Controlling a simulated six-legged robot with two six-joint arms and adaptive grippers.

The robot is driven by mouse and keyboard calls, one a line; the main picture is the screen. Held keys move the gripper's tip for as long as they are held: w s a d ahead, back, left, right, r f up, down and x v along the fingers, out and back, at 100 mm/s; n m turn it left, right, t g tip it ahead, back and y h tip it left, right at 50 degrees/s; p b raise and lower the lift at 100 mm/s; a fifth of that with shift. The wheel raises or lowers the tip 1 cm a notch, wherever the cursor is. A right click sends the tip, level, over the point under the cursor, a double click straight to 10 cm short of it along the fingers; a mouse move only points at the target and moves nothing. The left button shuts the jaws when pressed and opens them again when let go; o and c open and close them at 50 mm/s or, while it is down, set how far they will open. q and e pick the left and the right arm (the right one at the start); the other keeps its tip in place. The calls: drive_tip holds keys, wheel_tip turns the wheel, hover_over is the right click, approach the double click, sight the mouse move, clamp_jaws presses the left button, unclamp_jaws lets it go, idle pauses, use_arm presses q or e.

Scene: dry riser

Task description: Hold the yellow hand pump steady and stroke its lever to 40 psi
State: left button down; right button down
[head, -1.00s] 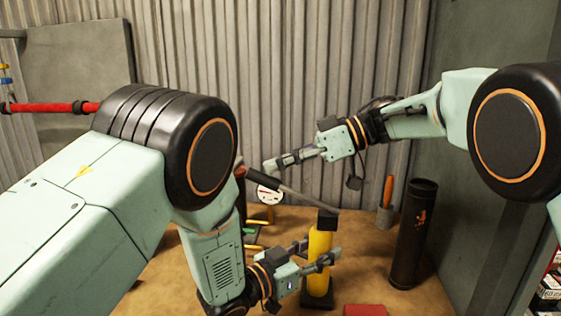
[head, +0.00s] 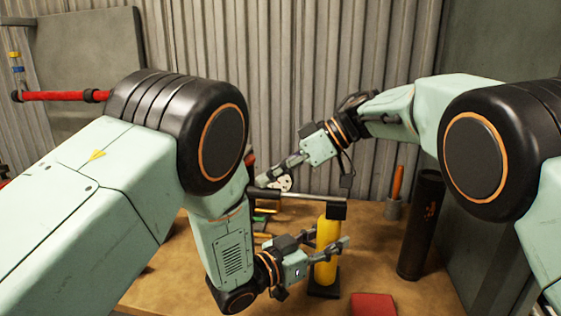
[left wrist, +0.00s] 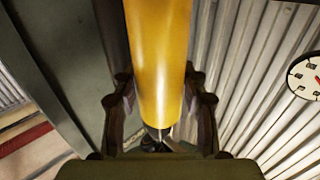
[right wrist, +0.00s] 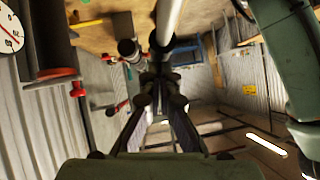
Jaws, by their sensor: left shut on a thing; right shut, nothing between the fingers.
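The yellow hand pump (head: 326,262) stands upright on the bench on a dark base. My left gripper (head: 335,240) is shut around its barrel, and the barrel (left wrist: 160,60) fills the space between the fingers in the left wrist view. The pump's lever (head: 305,195) runs left from the black pump head, nearly level. My right gripper (head: 276,172) is shut and empty, its tips just above the lever's left part; I cannot tell if they touch it. A white round gauge (head: 284,183) is partly hidden behind the right fingers; it shows at the left wrist view's edge (left wrist: 306,76), reading unclear.
A dark upright tube (head: 421,225) and an orange-handled tool (head: 397,182) in a grey holder stand right of the pump. A red block (head: 373,304) lies at the front of the bench (head: 180,275). A red pipe (head: 60,96) is at the left. Corrugated wall closes the back.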

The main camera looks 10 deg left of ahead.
drive_tip(key=w+d+r, duration=0.2)
drive_tip(key=d+r, duration=0.5)
drive_tip(key=r, duration=0.3)
drive_tip(key=shift+r, duration=0.35)
idle(0.5)
drive_tip(key=d+r+y, duration=0.2)
drive_tip(key=d, duration=0.5)
drive_tip(key=shift+y, duration=0.3)
